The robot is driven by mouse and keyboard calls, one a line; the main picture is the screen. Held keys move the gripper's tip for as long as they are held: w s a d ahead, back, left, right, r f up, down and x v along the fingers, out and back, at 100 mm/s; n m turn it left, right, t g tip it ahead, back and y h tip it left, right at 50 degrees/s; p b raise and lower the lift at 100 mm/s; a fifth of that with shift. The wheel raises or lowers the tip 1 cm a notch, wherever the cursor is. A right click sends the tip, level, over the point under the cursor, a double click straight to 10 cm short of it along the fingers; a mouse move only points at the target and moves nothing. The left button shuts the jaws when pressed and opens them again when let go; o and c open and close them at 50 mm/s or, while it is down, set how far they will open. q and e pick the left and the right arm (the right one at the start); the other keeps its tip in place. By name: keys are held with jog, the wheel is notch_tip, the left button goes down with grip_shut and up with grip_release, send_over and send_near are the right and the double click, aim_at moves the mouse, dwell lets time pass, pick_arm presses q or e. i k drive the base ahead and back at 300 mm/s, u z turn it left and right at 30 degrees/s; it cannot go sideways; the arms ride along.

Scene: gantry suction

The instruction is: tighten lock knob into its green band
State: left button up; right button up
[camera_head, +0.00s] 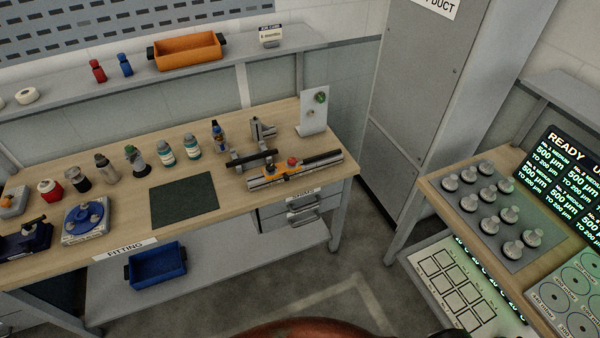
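No green band can be made out clearly at this size. A metal rail fixture (296,170) lies at the right end of the wooden bench, with a small red knob (292,161) on its orange-yellow part. I cannot tell which of these is the lock knob. Neither of my grippers shows in the head view.
The bench (235,200) holds several bottles, a blue round fixture (85,218) and a dark mat (184,199). An orange bin (188,51) is on the back shelf; a blue bin (157,266) is below. A right-hand table has several metal pucks. Open floor lies between.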

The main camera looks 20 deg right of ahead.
aim_at(291, 160)
jog(key=u, duration=0.25)
jog(key=i, duration=1.15)
jog(key=z, duration=0.35)
